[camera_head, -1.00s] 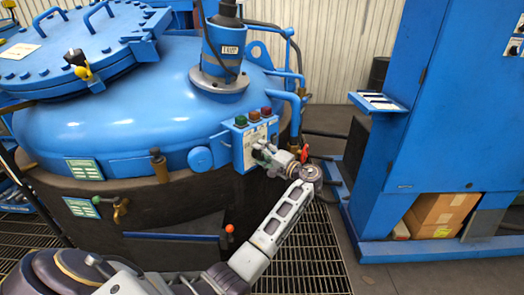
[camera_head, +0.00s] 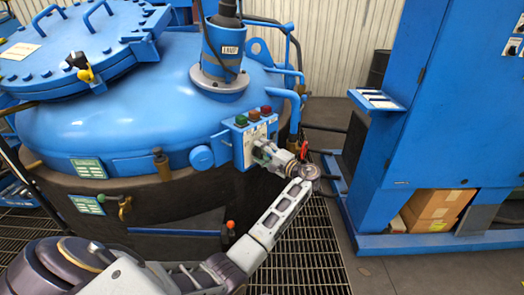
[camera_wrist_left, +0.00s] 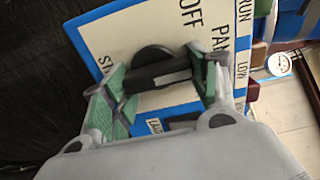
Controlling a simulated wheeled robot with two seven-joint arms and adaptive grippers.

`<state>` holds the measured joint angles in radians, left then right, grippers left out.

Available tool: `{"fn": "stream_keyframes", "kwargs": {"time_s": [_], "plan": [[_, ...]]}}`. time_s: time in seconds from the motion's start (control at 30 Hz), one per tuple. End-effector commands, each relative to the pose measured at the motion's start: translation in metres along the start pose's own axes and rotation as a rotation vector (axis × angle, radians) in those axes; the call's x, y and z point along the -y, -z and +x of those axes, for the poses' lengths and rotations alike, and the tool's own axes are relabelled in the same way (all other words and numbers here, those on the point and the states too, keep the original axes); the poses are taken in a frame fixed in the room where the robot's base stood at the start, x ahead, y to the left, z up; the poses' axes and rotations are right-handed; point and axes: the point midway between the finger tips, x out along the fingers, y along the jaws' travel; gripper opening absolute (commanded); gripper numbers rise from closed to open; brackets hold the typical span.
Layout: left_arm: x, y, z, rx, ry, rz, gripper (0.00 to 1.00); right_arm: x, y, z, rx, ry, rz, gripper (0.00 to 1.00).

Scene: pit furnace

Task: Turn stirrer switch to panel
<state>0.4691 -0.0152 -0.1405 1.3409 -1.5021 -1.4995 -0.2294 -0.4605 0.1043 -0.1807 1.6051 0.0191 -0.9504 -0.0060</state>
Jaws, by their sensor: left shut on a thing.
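The stirrer switch is a black knob (camera_wrist_left: 158,72) on a cream label plate (camera_wrist_left: 120,32) printed with OFF and partly covered words that look like PANEL and STIR. My left gripper (camera_wrist_left: 166,79) is shut on the knob, with a green-padded finger on either side. In the head view, my left gripper (camera_head: 267,153) is at the front of the small blue control box (camera_head: 243,147) on the furnace's side, and it hides the switch there. My right gripper is not in view.
Green, dark and red buttons (camera_head: 254,115) top the control box. A red-handled valve (camera_head: 304,150) is close beside my left wrist. The blue furnace (camera_head: 120,110) fills the left. A tall blue cabinet (camera_head: 450,90) stands right, with open floor between.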

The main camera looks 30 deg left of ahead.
Motion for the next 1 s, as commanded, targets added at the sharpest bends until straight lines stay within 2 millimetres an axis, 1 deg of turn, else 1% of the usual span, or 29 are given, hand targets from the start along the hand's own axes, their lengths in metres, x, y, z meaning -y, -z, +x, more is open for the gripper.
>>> {"fn": "stream_keyframes", "kwargs": {"time_s": [0.2, 0.53, 0.57, 0.7, 1.0], "plan": [[0.0009, 0.0012, -0.0004, -0.004, 0.001, 0.007, 0.36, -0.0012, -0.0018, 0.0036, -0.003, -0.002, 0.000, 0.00], [0.0008, 0.0013, -0.0004, -0.004, 0.001, 0.007, 0.36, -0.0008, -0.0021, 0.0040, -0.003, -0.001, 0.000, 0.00], [0.0008, 0.0013, -0.0004, -0.004, 0.001, 0.007, 0.63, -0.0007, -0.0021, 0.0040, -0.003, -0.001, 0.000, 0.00], [0.0006, 0.0009, -0.0003, -0.003, 0.001, 0.007, 0.81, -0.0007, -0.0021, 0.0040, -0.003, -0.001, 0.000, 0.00], [0.0001, 0.0003, -0.0001, -0.001, 0.000, 0.008, 0.81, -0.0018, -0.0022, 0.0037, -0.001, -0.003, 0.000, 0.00]]}}
